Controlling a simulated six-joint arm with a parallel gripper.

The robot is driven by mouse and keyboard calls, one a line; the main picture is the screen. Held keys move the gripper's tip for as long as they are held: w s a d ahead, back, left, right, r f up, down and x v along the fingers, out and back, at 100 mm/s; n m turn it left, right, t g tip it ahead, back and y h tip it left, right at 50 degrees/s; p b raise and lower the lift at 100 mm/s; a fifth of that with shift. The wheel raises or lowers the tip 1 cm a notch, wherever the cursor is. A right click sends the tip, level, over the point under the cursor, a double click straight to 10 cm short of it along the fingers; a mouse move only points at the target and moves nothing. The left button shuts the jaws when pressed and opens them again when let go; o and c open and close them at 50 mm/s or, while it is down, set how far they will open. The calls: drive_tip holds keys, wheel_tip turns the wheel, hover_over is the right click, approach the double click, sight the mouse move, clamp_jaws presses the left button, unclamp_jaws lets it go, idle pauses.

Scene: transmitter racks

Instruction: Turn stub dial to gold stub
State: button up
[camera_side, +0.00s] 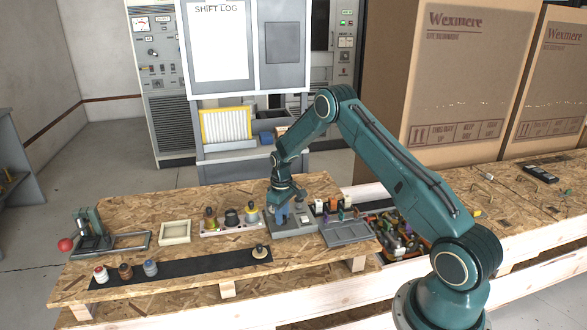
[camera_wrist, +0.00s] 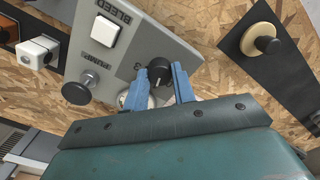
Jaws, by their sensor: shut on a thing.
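A grey control panel (camera_wrist: 110,55) fills the upper middle of the wrist view, upside down; it also shows in the side view (camera_side: 302,227). A black dial (camera_wrist: 159,70) with a pale pointer line sits near its edge. My gripper (camera_wrist: 160,80) has its two blue fingers closed around the dial, one on each side. In the side view my gripper (camera_side: 281,212) points down onto the panel and hides the dial. A "3" is printed beside the dial; other marks around it are covered by the fingers. I cannot pick out a gold stub on the panel.
The panel also bears a white square button (camera_wrist: 104,31) marked BLEED and a dark round knob (camera_wrist: 76,93). A black strip (camera_side: 200,268) with a tan round knobbed piece (camera_side: 260,252) lies in front. A grey tray (camera_side: 348,232) stands right of the panel.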

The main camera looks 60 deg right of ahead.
drive_tip(key=shift+n, duration=0.4)
drive_tip(key=o, duration=1)
drive_tip(key=shift+r, duration=0.15)
wheel_tip(320, 180, up, 14)
drive_tip(key=shift+f, duration=0.2)
idle(0.3)
